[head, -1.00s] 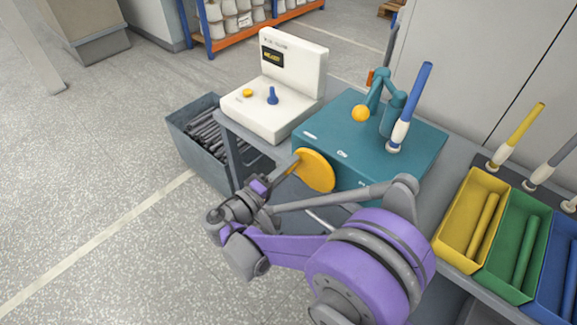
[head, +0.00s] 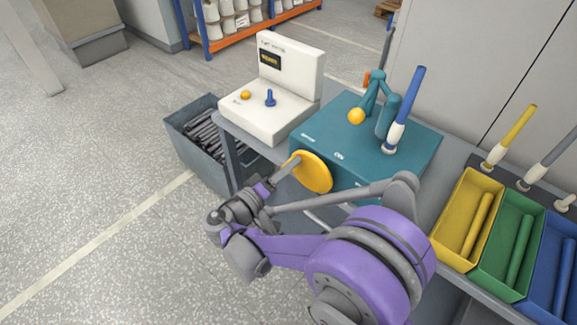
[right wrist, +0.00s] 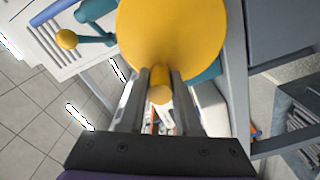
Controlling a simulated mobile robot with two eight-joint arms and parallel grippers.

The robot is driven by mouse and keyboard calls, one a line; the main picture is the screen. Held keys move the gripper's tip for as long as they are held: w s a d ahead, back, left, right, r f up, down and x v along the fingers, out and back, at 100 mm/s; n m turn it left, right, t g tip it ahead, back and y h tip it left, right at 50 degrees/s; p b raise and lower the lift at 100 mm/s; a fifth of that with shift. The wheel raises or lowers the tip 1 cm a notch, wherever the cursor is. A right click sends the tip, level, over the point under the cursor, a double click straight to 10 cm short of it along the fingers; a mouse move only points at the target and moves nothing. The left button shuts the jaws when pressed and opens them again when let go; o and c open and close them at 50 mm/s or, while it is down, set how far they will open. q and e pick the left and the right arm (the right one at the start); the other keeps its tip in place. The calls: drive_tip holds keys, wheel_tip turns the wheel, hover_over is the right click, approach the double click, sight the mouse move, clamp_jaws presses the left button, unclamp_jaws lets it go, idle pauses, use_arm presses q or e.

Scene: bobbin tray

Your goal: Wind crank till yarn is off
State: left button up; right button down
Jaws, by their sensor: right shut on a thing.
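The crank is a yellow disc (head: 314,173) on the front of the teal winder box (head: 420,148). Its orange peg handle (right wrist: 160,93) shows in the right wrist view. My right gripper (head: 291,163) is shut on this handle, with one finger on each side of it. Blue yarn sits on a white-based bobbin (head: 394,137) standing upright on the box, beside a teal arm (head: 372,92) with an orange ball (head: 356,116). My left gripper is out of view.
A white console (head: 285,105) with a blue lever stands left of the winder. Yellow (head: 450,236), green (head: 490,258) and blue (head: 535,290) trays line the right side, with bobbins behind. A grey bin (head: 205,160) of dark rods stands on the floor at left.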

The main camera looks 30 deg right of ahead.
drive_tip(key=c, duration=0.6)
unclamp_jaws()
drive_tip(key=shift+a, duration=0.15)
drive_tip(key=v, duration=1)
drive_tip(key=shift+s+a, duration=0.15)
drive_tip(key=shift+a, duration=0.1)
